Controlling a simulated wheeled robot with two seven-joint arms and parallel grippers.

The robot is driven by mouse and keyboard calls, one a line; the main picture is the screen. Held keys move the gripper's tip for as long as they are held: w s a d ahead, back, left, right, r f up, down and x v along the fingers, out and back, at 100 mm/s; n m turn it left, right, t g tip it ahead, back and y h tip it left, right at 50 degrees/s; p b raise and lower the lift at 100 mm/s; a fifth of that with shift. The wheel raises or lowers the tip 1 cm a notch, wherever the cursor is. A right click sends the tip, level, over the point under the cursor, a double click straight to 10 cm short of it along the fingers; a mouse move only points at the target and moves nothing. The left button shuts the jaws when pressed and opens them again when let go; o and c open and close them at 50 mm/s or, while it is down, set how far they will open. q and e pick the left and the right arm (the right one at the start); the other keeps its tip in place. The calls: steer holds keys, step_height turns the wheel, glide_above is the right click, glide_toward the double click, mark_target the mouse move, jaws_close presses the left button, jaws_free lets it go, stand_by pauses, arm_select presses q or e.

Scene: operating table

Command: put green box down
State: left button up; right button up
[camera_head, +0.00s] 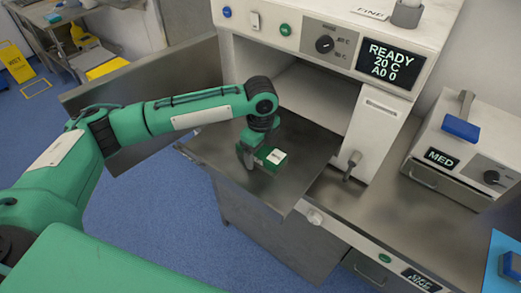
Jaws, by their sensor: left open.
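The green box (270,158) is small, with a white label on top. It rests on the metal tray (305,162) that sticks out from the front of the white oven-like machine. My left gripper (252,157) points down at the left side of the box, with its fingers open. One finger shows on the left, and the box partly hides the other. I cannot tell whether the fingers touch the box. My right gripper is not in view.
The machine's open metal door (140,95) stands behind my left arm. A display (391,63) reads READY 20 C. A MED unit (465,150) with a blue-handled object (460,128) on top stands at right. The front part of the tray is bare.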

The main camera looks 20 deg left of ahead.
arm_select(q)
step_height(320, 180, up, 12)
steer(key=b, duration=0.2)
steer(key=shift+b, duration=0.4)
